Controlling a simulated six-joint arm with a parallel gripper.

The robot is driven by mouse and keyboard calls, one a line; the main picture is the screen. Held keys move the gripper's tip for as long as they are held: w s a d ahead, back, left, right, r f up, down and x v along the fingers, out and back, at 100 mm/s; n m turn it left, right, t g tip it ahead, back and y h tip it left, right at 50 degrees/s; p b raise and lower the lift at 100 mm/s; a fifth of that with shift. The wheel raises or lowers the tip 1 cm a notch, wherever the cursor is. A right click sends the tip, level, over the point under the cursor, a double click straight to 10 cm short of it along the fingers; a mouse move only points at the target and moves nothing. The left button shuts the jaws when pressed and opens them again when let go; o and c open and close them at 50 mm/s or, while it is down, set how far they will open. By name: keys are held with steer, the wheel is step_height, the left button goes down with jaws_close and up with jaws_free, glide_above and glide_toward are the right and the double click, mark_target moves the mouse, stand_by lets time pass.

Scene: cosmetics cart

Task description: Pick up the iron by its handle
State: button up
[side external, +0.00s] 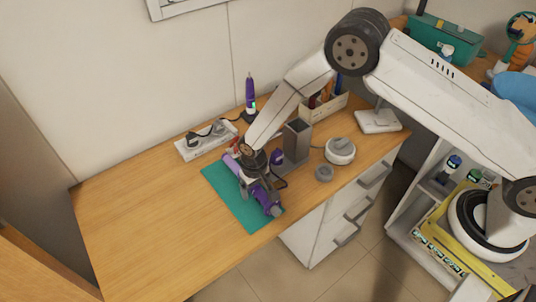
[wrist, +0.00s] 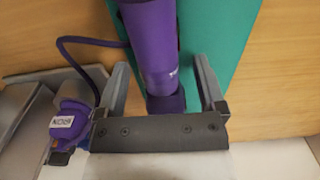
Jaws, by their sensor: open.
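A purple, cylindrical tool, which appears to be the iron (side external: 271,207), lies on the teal mat (side external: 222,190). In the wrist view the iron (wrist: 150,45) passes between the two fingers of my gripper (wrist: 162,68), with teal mat showing on its right. The fingers are apart, one on each side of it, and I see no firm contact. My gripper (side external: 258,182) is low over the mat in the side view and hides part of the iron. A purple cord runs from near it to a small purple piece (wrist: 68,122) with an upside-down label reading "IRON".
A grey upright holder (side external: 297,142) stands just right of the mat. A power strip (side external: 207,139) and an upright purple tool (side external: 250,92) are behind. The left tabletop (side external: 130,220) is clear.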

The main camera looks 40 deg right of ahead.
jaws_close()
steer(key=shift+r, duration=0.2)
steer(key=shift+w+r, duration=0.1)
steer(key=shift+r, duration=0.7)
steer(key=s+r, duration=0.1)
steer(key=r, duration=0.1)
steer(key=s+d+r, duration=0.1)
steer(key=s+r, duration=0.2)
steer(key=r, duration=0.1)
steer(key=shift+s+d+r, duration=0.15)
steer(key=shift+s+r, duration=0.05)
steer(key=shift+r, duration=0.1)
steer(key=s+d+r, duration=0.3)
steer(key=s+r, duration=0.1)
steer(key=s, duration=0.5)
steer(key=shift+r, duration=0.2)
